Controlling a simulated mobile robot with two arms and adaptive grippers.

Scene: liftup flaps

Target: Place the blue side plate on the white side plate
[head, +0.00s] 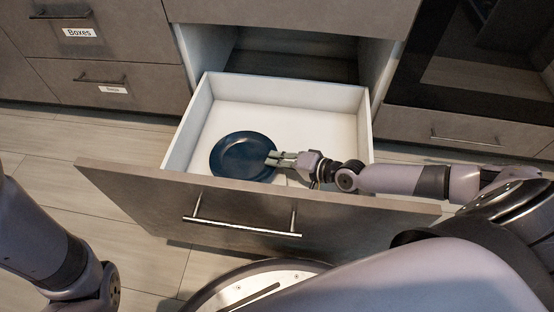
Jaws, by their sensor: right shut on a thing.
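A dark blue side plate (240,155) is in the open drawer, at the left front of its white floor. It looks about level. My right gripper (272,159) reaches in over the drawer's right wall and is shut on the plate's right rim. I cannot tell whether the plate touches the drawer floor. No white side plate shows apart from the white drawer interior, and I cannot tell what lies under the blue plate. My left arm comes in at the lower left; its gripper is out of view.
The drawer (297,96) is pulled out, with a grey front and a bar handle (242,228). The rest of its floor is bare. Closed cabinets labelled "Boxes" (80,32) stand at the left. A dark oven door (470,70) is at the right.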

